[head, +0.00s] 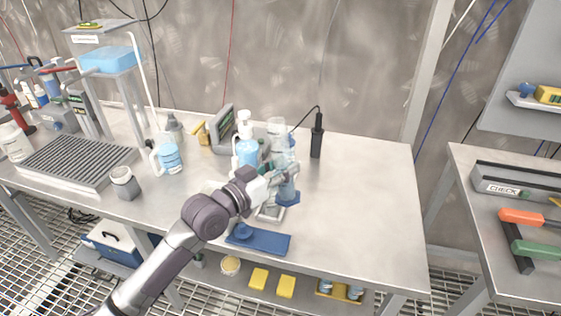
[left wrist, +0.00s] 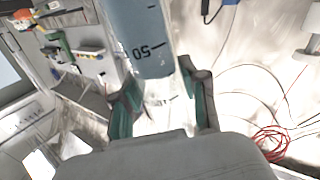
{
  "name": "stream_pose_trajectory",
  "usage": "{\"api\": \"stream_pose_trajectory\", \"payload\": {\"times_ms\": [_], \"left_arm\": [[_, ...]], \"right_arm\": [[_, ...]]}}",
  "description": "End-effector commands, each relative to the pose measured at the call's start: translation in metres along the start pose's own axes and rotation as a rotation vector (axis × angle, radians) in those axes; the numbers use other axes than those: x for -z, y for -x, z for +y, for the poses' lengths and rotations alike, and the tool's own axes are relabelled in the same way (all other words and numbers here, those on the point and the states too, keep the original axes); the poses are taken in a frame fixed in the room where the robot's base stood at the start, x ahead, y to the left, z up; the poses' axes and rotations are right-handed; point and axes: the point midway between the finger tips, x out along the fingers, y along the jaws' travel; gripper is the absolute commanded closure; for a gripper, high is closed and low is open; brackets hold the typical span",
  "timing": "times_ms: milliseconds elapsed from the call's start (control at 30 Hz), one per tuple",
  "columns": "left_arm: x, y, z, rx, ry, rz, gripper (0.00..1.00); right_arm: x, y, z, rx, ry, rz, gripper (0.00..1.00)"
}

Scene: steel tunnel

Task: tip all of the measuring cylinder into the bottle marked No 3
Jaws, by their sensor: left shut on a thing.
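My left gripper (head: 280,178) is shut on the measuring cylinder (head: 282,150), a clear tube with pale blue liquid and a blue foot. The cylinder stands close to upright; whether its foot is clear of the table I cannot tell. In the left wrist view the cylinder (left wrist: 143,38) shows a "50" mark between the fingers (left wrist: 160,88). Just left of it and behind, a bottle (head: 246,150) with a white top and blue contents stands on the bench. I cannot read a No 3 mark on any bottle. My right gripper is not in view.
A blue-filled jug (head: 169,157), a grey cup (head: 124,183) and a ribbed rack (head: 75,163) stand to the left. A black upright device (head: 317,137) stands behind. The bench's right side is clear.

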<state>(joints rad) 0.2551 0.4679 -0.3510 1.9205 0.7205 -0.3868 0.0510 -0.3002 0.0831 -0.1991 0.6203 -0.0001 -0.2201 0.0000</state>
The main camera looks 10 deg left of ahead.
Motion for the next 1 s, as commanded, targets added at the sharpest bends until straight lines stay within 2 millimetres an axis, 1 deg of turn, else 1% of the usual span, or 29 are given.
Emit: {"api": "stream_pose_trajectory", "payload": {"times_ms": [33, 100, 400, 800, 967, 1000], "left_arm": [[-0.006, 0.000, 0.001, 0.000, 0.014, 0.001, 0.95], [-0.011, 0.000, 0.002, 0.000, 0.032, 0.001, 0.95], [-0.032, 0.000, 0.005, 0.000, 0.106, 0.000, 0.95], [-0.059, 0.000, 0.010, 0.001, 0.202, 0.001, 0.95], [-0.070, 0.000, 0.012, 0.001, 0.241, 0.001, 0.95], [-0.068, 0.000, 0.012, 0.001, 0.244, 0.002, 0.95]], "right_arm": [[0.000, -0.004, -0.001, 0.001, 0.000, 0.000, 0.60], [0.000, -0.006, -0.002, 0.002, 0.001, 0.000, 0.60], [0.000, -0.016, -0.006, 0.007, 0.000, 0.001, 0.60], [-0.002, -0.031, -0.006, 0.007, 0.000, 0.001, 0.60], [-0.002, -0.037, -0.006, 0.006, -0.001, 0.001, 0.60], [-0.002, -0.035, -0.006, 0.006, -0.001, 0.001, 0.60]]}}
